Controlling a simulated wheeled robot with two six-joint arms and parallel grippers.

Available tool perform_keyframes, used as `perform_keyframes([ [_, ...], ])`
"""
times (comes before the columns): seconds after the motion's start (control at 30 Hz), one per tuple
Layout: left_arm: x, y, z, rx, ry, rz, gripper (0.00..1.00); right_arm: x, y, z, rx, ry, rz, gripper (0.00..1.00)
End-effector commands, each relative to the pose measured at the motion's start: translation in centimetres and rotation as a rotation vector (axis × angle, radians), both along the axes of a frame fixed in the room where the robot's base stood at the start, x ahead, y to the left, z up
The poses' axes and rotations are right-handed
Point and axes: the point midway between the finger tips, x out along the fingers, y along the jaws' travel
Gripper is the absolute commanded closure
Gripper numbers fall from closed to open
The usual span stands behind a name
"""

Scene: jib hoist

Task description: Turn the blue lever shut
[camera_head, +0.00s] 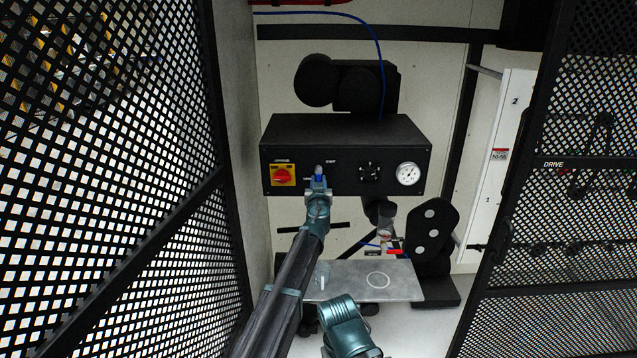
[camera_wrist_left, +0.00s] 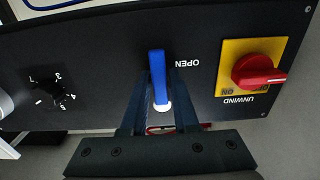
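The blue lever (camera_head: 318,171) sits on the front of a black control box, right of the red switch. In the left wrist view, which is upside down, the lever (camera_wrist_left: 157,75) runs from a white pivot past the OPEN label, so it hangs downward on the panel. My left gripper (camera_head: 318,184) is at the lever from below. In the left wrist view its fingers (camera_wrist_left: 158,100) flank the lever closely on both sides. I cannot tell whether they press on it. My right gripper is not in view.
The black box (camera_head: 345,135) also carries a red switch on a yellow plate (camera_head: 283,175), a black dial (camera_head: 369,172) and a white gauge (camera_head: 408,174). A metal plate (camera_head: 405,281) lies below. Mesh panels (camera_head: 110,180) stand at left and right (camera_head: 570,230).

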Motion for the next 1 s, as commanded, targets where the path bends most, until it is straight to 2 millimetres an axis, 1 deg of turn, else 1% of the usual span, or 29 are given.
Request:
perform_keyframes([
  [0.03,-0.01,-0.01,0.00,0.000,0.000,0.000,0.82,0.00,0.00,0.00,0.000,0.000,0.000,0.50],
  [0.13,-0.01,-0.02,0.00,0.000,0.000,0.000,1.00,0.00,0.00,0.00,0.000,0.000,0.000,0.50],
  [1.0,-0.03,-0.04,0.00,0.000,0.000,0.000,1.00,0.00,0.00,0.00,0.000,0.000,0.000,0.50],
])
